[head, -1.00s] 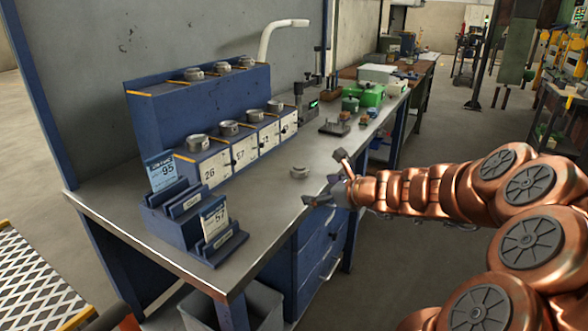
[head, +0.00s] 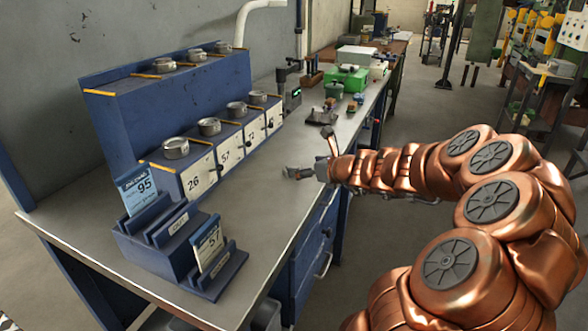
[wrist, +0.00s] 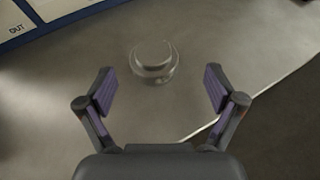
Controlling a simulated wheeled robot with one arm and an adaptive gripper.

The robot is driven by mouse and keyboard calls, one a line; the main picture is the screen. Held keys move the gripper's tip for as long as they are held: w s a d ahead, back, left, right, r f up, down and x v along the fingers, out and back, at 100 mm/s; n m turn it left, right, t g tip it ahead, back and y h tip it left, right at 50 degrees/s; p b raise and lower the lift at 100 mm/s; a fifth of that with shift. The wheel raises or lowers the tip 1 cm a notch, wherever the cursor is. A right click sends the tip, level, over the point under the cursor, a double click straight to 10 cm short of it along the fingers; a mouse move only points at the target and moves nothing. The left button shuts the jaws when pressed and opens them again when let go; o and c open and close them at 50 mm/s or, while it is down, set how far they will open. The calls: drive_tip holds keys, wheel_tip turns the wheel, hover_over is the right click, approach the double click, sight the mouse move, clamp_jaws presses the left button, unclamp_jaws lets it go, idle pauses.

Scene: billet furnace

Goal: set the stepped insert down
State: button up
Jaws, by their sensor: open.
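My gripper (wrist: 158,88) is open and empty, with a purple-padded finger on each side and a clear gap to the insert. In the head view my gripper (head: 308,150) is low over the bench near its front edge. There I cannot clearly make out the insert around the lower finger.
A blue stepped rack (head: 165,110) with round metal pieces and numbered panels stands at the bench's back left. A blue card holder (head: 165,240) is at the near end. Green and dark equipment (head: 345,80) lies farther along. The bench top (head: 245,215) before the rack is clear.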

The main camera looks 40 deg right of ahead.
sight(297, 166)
drive_tip(key=shift+w+a+f, duration=0.25)
drive_tip(key=shift+w+a, duration=0.1)
drive_tip(key=shift+w, duration=0.3)
drive_tip(key=x, duration=0.3)
drive_tip(key=shift+a+b, duration=0.2)
drive_tip(key=shift+b, duration=0.1)
drive_tip(key=shift+w+d+f, duration=0.1)
drive_tip(key=shift+w+f, duration=0.05)
drive_tip(key=shift+w, duration=0.35)
clamp_jaws()
